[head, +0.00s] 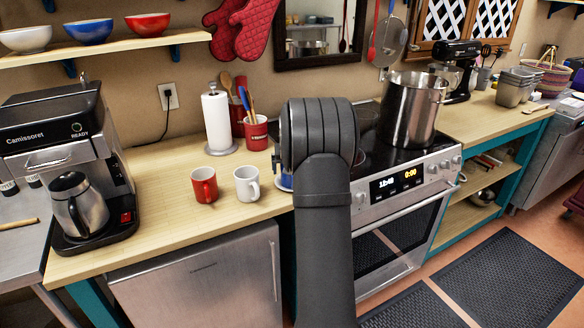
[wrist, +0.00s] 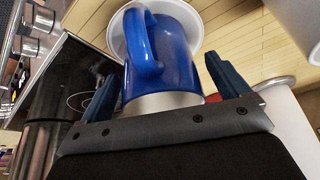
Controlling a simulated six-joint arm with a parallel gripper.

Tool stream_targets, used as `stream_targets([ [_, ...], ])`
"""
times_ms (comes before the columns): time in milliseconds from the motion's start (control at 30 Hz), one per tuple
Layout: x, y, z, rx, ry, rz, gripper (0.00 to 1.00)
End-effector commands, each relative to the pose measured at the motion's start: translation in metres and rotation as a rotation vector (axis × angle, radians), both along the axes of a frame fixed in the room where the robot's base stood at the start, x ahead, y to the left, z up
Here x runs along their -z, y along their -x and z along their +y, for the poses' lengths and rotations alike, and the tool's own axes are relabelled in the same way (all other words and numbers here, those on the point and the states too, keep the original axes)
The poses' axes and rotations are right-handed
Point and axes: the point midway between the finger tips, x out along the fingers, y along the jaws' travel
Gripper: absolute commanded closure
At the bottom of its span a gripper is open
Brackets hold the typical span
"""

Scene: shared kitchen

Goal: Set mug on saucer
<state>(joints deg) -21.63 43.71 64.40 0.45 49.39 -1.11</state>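The blue mug (wrist: 178,66) is between my gripper's fingers in the wrist view, with its handle towards the camera and a pale rim at the near end. The white saucer (wrist: 117,38) shows around the mug's far end; the mug appears to stand on it, though the contact is hidden. My gripper (wrist: 162,68) has its fingers wide apart, one on each side of the mug, with a small gap visible beside each.
A white mug (head: 247,184) and a red mug (head: 204,185) stand left of my arm on the wooden counter (head: 165,222). Behind are a red utensil crock (head: 256,134) and paper towel roll (head: 217,122). The stove with a steel pot (head: 412,112) is at right, a coffee machine (head: 62,150) at left.

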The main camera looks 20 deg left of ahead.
Motion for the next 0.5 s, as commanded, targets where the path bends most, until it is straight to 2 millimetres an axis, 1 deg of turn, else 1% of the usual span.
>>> stream_targets([
  [267,-0.002,0.0,0.0,0.0,0.0,-0.001,0.08],
  [367,-0.011,0.002,-0.001,0.0,-0.001,-0.003,0.08],
  [467,-0.027,0.008,-0.003,0.0,-0.002,-0.004,0.08],
  [500,-0.035,0.011,-0.005,0.0,-0.002,-0.005,0.08],
])
